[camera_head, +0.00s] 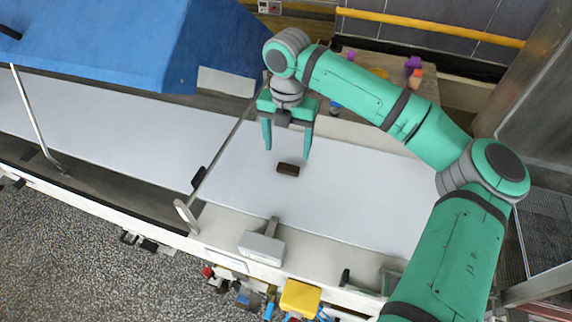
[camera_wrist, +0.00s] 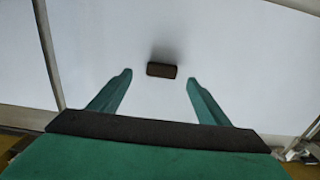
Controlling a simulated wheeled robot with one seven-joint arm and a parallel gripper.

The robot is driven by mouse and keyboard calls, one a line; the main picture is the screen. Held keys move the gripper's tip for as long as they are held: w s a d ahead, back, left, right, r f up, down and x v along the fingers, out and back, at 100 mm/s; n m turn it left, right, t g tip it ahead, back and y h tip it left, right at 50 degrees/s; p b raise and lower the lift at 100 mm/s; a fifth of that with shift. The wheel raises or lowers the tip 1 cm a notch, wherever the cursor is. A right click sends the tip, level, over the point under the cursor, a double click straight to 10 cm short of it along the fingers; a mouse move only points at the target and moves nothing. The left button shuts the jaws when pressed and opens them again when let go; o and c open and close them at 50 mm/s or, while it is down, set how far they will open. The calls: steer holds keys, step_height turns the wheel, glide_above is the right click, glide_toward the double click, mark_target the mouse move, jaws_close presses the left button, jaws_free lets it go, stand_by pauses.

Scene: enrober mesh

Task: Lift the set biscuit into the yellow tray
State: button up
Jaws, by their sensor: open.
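A small dark brown biscuit (camera_head: 288,169) lies on the white belt (camera_head: 350,195). It also shows in the wrist view (camera_wrist: 162,70), lying crosswise near the middle, between and slightly beyond the fingertips. My gripper (camera_head: 287,153) is open and empty, pointing down over the belt, with its two green fingers apart. The fingertips appear above the belt and do not touch the biscuit.
A blue hood (camera_head: 130,45) covers the belt at the left. A thin upright frame (camera_head: 222,150) stands left of the biscuit. A grey box (camera_head: 262,247) sits at the near edge. Purple and orange items (camera_head: 414,76) lie on the bench behind. The belt around the biscuit is clear.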

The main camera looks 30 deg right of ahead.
mark_target(288, 167)
steer(key=shift+s+d+f, duration=0.1)
steer(key=shift+s+f, duration=0.1)
steer(key=shift+f, duration=0.25)
steer(key=shift+s+f, duration=0.1)
steer(key=shift+f, duration=0.4)
steer(key=shift+s+f, duration=0.1)
steer(key=shift+f, duration=2.3)
steer(key=c, duration=0.9)
